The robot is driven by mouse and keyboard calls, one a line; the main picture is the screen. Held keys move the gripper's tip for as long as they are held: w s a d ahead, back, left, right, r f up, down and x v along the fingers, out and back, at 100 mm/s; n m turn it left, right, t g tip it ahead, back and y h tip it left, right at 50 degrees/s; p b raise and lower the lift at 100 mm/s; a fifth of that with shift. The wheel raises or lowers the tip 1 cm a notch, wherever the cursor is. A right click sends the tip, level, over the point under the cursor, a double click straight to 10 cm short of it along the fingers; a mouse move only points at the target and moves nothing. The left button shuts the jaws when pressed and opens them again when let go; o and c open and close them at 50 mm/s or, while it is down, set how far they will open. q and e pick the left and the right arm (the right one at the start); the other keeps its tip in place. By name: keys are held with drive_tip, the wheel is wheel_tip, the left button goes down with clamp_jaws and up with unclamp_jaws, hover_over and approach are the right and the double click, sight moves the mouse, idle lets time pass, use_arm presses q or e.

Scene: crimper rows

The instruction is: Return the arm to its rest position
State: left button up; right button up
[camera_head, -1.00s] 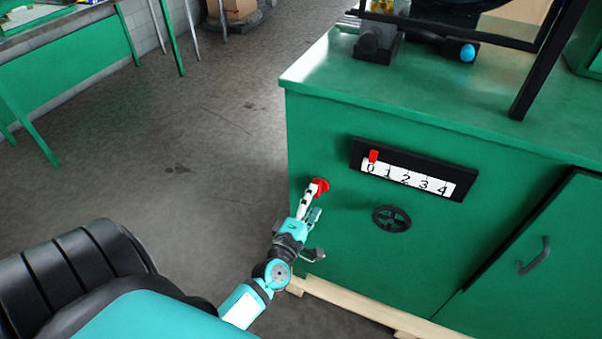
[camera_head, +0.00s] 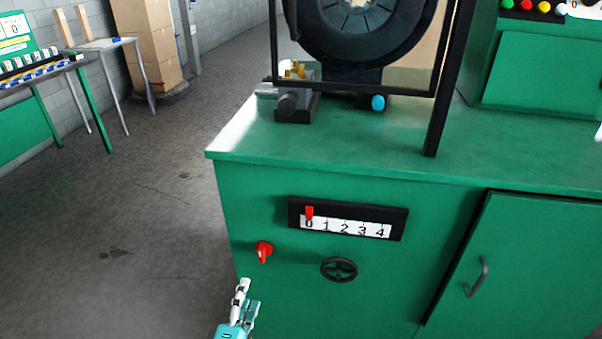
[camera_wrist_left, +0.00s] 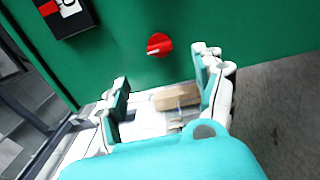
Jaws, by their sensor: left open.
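My left gripper (camera_head: 245,299) shows at the bottom of the head view, below the red knob (camera_head: 263,252) on the green cabinet front. It is apart from the knob. In the left wrist view my left gripper (camera_wrist_left: 162,92) is open, its two fingers spread with nothing held between them. The red knob (camera_wrist_left: 158,45) lies beyond the fingertips there. Most of the left arm is out of the head view. My right gripper is not in view.
The green cabinet (camera_head: 260,210) carries a scale panel (camera_head: 345,228) with its red marker at 0, a black handwheel (camera_head: 339,269) and a door handle (camera_head: 476,277). A framed machine (camera_head: 365,40) stands on top. Grey floor (camera_head: 120,220) on the left is clear.

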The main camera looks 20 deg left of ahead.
use_arm(q)
drive_tip(key=s+d+f+m+g+h+p, duration=0.1)
drive_tip(key=s+d+f+m+g+h, duration=0.25)
drive_tip(key=f, duration=0.65)
drive_tip(key=s+d+f+m+g+p, duration=0.1)
drive_tip(key=s+d+f+m+g, duration=0.1)
drive_tip(key=s+f+m, duration=0.5)
drive_tip(key=s+d+f+m+g+h, duration=0.1)
drive_tip(key=d+f+m+g+h, duration=0.15)
drive_tip(key=f, duration=0.95)
drive_tip(key=s+a+f+m+g+p, duration=0.1)
drive_tip(key=s+f+m+g, duration=0.3)
drive_tip(key=s, duration=0.6)
drive_tip(key=s+f+m+g+y, duration=0.1)
drive_tip(key=s+f+m+g, duration=0.3)
drive_tip(key=s, duration=0.7)
wheel_tip(320, 180, down, 4)
drive_tip(key=shift+s+a+f+m+y+p, duration=0.15)
drive_tip(key=shift+s+a+m+y+p, duration=0.2)
drive_tip(key=shift+m, duration=0.85)
drive_tip(key=shift+w, duration=0.1)
